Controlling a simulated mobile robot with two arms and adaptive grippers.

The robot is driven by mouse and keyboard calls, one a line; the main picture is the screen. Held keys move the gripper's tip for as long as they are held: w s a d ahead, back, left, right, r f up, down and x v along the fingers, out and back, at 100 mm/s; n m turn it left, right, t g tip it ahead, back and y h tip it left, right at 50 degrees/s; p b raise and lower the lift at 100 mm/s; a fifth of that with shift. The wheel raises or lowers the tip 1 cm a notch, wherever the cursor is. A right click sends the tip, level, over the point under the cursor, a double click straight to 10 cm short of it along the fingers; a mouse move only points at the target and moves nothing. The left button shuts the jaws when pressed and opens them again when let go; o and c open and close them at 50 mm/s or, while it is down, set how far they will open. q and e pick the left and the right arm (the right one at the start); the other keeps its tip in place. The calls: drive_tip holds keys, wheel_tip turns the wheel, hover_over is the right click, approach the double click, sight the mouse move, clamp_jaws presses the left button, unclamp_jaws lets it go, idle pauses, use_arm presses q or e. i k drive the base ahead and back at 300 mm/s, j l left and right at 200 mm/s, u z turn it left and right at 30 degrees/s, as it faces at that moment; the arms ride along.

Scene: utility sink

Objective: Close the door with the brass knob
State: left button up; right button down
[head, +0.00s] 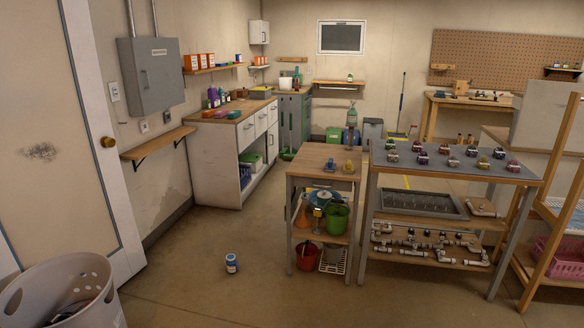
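The door (42,135) stands at the left edge of the head view. It is a pale panel with a grey-white frame edge, seen at an angle and cut off by the picture's left side. Its brass knob (108,142) sits near the door's right edge at mid height, with nothing touching it. I cannot tell from this view how far the door is from its frame. Neither of my grippers shows in the head view.
A laundry basket (98,312) stands in front of the door's lower part. A small blue and white jar (231,263) lies on the open floor (190,285). A wooden wall shelf (158,143) sits right of the door. A wood-topped cart (322,160) and a grey worktable (450,168) stand to the right.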

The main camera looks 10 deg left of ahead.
sight(63, 190)
drive_tip(key=i+j+u, duration=0.1)
drive_tip(key=i+u, duration=0.25)
drive_tip(key=i, duration=0.2)
drive_tip(key=i+u, duration=0.3)
drive_tip(key=i, duration=0.3)
drive_tip(key=i+l+u, duration=0.2)
drive_tip(key=i+u, duration=0.15)
drive_tip(key=i, duration=0.2)
drive_tip(key=i+j+u, duration=0.15)
drive_tip(key=i+u, duration=0.2)
drive_tip(key=i, duration=0.15)
drive_tip(key=i+u, duration=0.35)
drive_tip(key=i+l+u, duration=0.2)
drive_tip(key=i+u, duration=0.15)
drive_tip(key=i, duration=0.25)
drive_tip(key=i+l+u, duration=0.35)
drive_tip(key=i+j, duration=0.05)
drive_tip(key=i, duration=0.1)
